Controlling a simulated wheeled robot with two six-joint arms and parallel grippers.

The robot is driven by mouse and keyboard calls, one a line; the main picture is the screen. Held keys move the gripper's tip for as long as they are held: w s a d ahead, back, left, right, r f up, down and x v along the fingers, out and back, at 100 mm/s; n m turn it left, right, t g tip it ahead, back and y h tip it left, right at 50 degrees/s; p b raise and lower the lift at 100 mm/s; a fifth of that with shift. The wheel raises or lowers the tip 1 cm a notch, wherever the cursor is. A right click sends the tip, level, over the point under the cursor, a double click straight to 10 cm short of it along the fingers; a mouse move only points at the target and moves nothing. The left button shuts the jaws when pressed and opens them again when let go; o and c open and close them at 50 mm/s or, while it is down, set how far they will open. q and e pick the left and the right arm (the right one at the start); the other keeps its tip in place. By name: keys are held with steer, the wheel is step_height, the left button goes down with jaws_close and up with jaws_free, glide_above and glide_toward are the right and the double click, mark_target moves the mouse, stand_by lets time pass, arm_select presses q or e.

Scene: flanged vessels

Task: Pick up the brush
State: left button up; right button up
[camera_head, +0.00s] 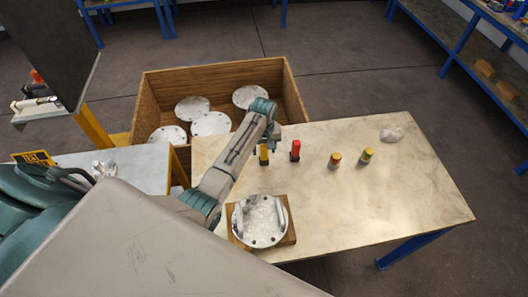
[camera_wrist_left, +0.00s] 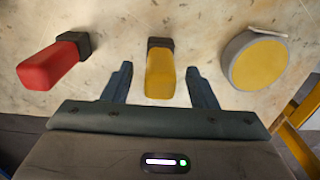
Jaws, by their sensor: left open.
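My left gripper (camera_wrist_left: 158,72) is open, with its two fingers apart in the left wrist view. A yellow block-like piece with a dark end (camera_wrist_left: 160,70) shows between the fingers, with gaps on both sides. It may be the brush, but I cannot tell for sure. In the head view this yellow and black piece (camera_head: 263,156) stands on the table just below my left wrist, which hides the fingertips. A similar red piece with a dark end (camera_wrist_left: 50,66) is to its left in the wrist view and also shows in the head view (camera_head: 295,150). My right gripper is not in view.
A round grey piece with a yellow face (camera_wrist_left: 258,62) is right of the gripper. A flanged vessel (camera_head: 260,222) is near the front. A wooden crate (camera_head: 215,70) holds several discs.

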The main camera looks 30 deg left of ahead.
arm_select(q)
steer(key=shift+f, duration=0.65)
steer(key=c, duration=0.9)
steer(key=shift+c, duration=0.9)
steer(key=shift+r, duration=0.15)
step_height(320, 180, up, 9)
steer(key=b, duration=0.3)
steer(key=shift+r, duration=0.4)
